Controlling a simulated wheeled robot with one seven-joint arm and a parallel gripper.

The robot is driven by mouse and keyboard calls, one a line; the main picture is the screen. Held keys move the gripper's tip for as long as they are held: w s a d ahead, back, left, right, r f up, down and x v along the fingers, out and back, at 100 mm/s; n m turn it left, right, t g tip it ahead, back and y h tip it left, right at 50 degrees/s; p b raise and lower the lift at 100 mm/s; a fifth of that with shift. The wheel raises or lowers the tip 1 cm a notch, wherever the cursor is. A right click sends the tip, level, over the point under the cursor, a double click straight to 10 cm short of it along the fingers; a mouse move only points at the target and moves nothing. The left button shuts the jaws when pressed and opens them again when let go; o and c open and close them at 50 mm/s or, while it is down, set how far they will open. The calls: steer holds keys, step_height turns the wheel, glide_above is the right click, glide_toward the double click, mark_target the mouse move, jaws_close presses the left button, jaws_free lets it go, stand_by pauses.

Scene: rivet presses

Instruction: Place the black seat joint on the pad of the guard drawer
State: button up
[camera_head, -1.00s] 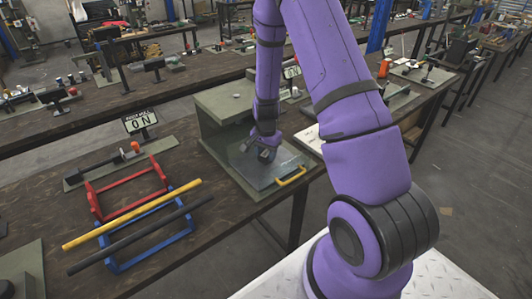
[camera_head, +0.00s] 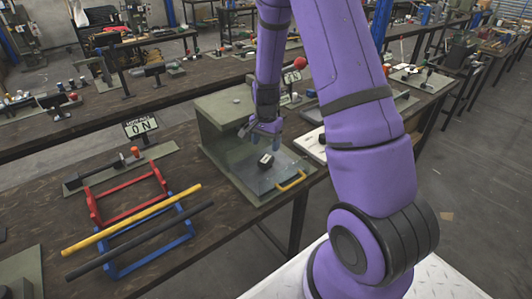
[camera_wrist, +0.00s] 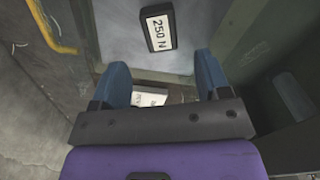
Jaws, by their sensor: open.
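The black seat joint (camera_head: 266,160), a small black block with a white label, lies on the grey pad of the guard drawer (camera_head: 262,185). The wrist view shows its label, "250 N", on the block (camera_wrist: 158,30). The drawer is pulled out of a grey-green press housing and has a yellow handle (camera_head: 291,181). My gripper (camera_head: 261,139) is open and empty, just above and behind the joint, near the housing. In the wrist view its two blue fingers (camera_wrist: 162,66) stand apart, with the joint beyond their tips and touching neither.
A red frame (camera_head: 127,198) and a blue frame (camera_head: 150,240) stand left of the press, with a yellow bar (camera_head: 130,220) and a dark bar across them. An "ON" sign (camera_head: 141,126) stands behind them. A white plate (camera_head: 311,145) lies right of the housing.

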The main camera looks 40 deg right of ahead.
step_height(320, 180, up, 5)
step_height(320, 180, up, 11)
steer(key=n+t, duration=0.1)
steer(key=n, duration=0.2)
glide_above(266, 159)
steer(key=s+a, duration=0.3)
steer(key=a, duration=0.1)
steer(key=s+a+r+n+t, duration=0.2)
steer(key=s+a+r+n, duration=0.3)
steer(key=r, duration=0.4)
steer(key=s+a+r+n, duration=0.1)
steer(key=s+r, duration=0.2)
steer(key=s, duration=0.3)
steer(key=s+a+r+n+t, duration=0.1)
steer(key=s+r+n, duration=0.1)
steer(key=s, duration=0.4)
steer(key=s+a+r+n+t, duration=0.1)
steer(key=s+a+r+n, duration=0.1)
steer(key=s, duration=0.4)
steer(key=shift+v, duration=0.8)
steer(key=shift+w, duration=0.2)
